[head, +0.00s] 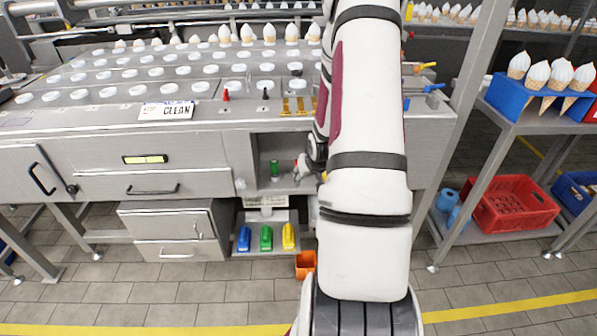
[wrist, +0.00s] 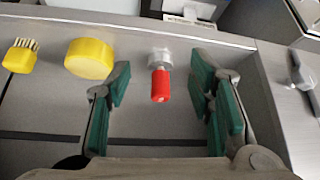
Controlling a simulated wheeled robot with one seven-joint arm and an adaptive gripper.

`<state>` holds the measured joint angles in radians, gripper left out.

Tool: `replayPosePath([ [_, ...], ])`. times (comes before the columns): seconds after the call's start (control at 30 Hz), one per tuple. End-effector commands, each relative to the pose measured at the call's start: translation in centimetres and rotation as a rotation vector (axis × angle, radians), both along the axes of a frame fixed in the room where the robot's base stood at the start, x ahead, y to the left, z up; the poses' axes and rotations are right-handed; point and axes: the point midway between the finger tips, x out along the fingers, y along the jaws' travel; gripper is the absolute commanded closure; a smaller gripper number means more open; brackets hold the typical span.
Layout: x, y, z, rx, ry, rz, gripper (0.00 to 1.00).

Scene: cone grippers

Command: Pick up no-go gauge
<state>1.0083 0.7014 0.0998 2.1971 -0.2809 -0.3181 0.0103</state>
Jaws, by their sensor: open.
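The no-go gauge looks to be the red-handled piece with a short metal cylinder head (wrist: 160,86), lying on the grey surface in the middle of the wrist view. My gripper (wrist: 162,80) is open, with one green-padded finger to the left of the red handle and one to the right. There is a gap on both sides, and nothing is held. I cannot make out the gauge there.
A yellow round piece (wrist: 89,58) and a yellow brush (wrist: 20,55) lie left of the gauge. A raised edge runs behind them. A green object (head: 275,168) stands in the compartment. Blue, green and yellow items (head: 266,237) sit on the shelf below.

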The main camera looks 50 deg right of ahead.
Motion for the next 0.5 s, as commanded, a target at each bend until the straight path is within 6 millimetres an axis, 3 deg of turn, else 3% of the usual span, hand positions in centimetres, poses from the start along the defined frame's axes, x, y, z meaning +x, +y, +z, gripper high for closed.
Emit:
replayPosePath([
  [0.2, 3.4, -2.6, 0.0, -0.001, -0.002, 0.001, 0.52],
  [0.5, 5.1, -4.0, 0.0, 0.000, 0.001, 0.001, 0.52],
])
